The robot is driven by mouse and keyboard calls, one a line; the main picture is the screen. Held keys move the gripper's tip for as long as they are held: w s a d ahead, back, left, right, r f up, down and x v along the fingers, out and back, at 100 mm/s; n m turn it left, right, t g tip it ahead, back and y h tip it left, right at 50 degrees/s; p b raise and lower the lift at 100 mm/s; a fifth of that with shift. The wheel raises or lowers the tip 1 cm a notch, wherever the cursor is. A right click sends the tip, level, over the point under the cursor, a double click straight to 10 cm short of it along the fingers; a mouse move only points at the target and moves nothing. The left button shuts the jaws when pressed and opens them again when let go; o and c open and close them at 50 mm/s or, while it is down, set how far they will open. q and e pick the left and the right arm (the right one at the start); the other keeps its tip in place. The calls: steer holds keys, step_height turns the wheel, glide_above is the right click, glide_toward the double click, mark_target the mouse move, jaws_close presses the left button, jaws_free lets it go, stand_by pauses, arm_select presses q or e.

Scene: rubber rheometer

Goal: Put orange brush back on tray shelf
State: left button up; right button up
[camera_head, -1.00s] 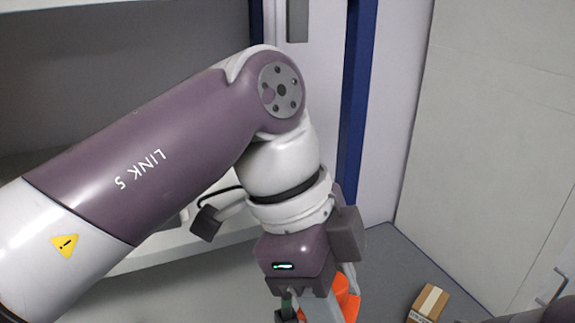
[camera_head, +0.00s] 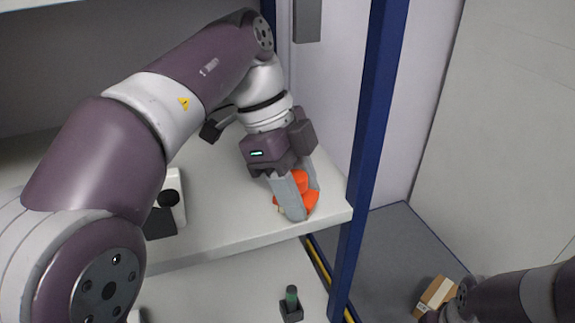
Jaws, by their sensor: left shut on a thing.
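My left gripper (camera_head: 297,207) reaches in from the left, over the right end of the white shelf (camera_head: 225,233). It is shut on the orange brush (camera_head: 311,201), which shows between and beside its grey fingers. The brush is at the shelf's right front corner, close to the surface; I cannot tell whether it touches. The fingers hide part of the brush. My right arm shows at the lower right, and its gripper is out of the picture or hidden.
A blue upright post (camera_head: 370,130) stands just right of the shelf. A white and black device (camera_head: 168,200) sits on the shelf to the left. A green-topped item (camera_head: 291,303) stands on the lower level. A cardboard box (camera_head: 436,295) lies on the floor at right.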

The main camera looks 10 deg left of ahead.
arm_select(q)
steer(key=shift+w+a+r+p, duration=0.25)
steer(key=shift+w+a+p, duration=0.45)
steer(key=shift+w+a, duration=0.3)
steer(key=shift+w+a+f, duration=0.2)
steer(key=shift+w+f, duration=0.1)
steer(key=shift+w, duration=0.2)
steer(key=shift+w+a+f, duration=0.15)
steer(key=shift+w+f, duration=0.1)
steer(key=shift+w, duration=0.2)
steer(key=shift+w+f, duration=0.1)
steer(key=shift+f, duration=0.05)
steer(key=shift+s+d, duration=0.1)
steer(key=shift+s, duration=0.35)
steer(key=o, duration=0.9)
steer(key=shift+o, duration=0.2)
steer(key=shift+w+f, duration=0.1)
steer(key=shift+w, duration=0.1)
